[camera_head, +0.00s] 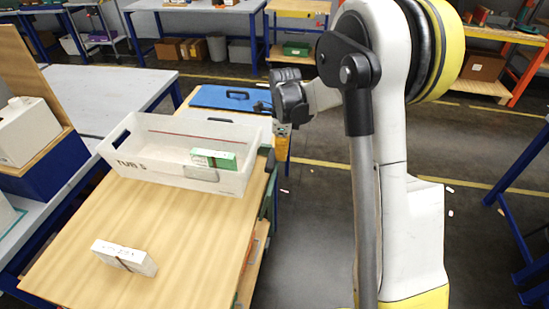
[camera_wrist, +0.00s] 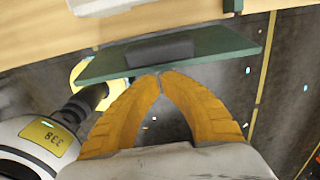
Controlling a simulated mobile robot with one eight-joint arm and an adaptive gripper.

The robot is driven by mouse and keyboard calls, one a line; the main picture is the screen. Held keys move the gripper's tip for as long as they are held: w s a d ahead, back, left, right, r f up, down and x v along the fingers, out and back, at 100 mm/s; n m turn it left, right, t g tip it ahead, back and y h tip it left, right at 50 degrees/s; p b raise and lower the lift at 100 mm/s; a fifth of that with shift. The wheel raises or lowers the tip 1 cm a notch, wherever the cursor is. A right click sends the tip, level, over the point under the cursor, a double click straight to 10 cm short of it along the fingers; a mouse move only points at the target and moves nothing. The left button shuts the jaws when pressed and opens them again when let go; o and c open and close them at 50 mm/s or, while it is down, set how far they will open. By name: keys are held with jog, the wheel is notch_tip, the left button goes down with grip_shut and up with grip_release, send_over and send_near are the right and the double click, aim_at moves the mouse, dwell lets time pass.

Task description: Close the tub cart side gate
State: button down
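The tub cart (camera_head: 175,235) has a wooden top. The side gate, a green panel, shows edge-on as a thin strip (camera_head: 269,191) along the cart's right side in the head view. In the wrist view the green gate (camera_wrist: 105,66) spans the upper middle, with a dark block (camera_wrist: 160,50) on it. A dark gap shows between part of the gate and the wooden edge. My gripper (camera_wrist: 160,75) has its orange fingertips together at the gate's near edge, with nothing visible between them. I cannot tell whether they touch it. In the head view my gripper (camera_head: 283,140) is beside the cart's far right corner.
A white tub (camera_head: 140,166) marked TUB 5 stands on the cart, with a green-and-white box (camera_head: 226,160) inside. A white box (camera_head: 124,257) lies nearer. A blue case (camera_head: 224,97) is behind the tub. A grey workbench (camera_head: 95,90) stands left. Floor at right is mostly clear.

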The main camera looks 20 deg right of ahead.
aim_at(270, 172)
notch_tip(270, 172, up, 8)
jog(key=w+a+p, duration=0.1)
jog(key=a+p, duration=0.1)
jog(key=s+d+f+t+y+b, duration=0.2)
jog(key=s+d+f+t+y, duration=0.15)
jog(key=s+d, duration=0.45)
jog(key=w+a+f+b, duration=0.4)
jog(key=w+a+f, duration=0.1)
jog(key=a+f, duration=0.1)
jog(key=shift+a+f+g+y+b, duration=0.35)
jog(key=shift+f+g, duration=0.1)
jog(key=shift+f, duration=0.2)
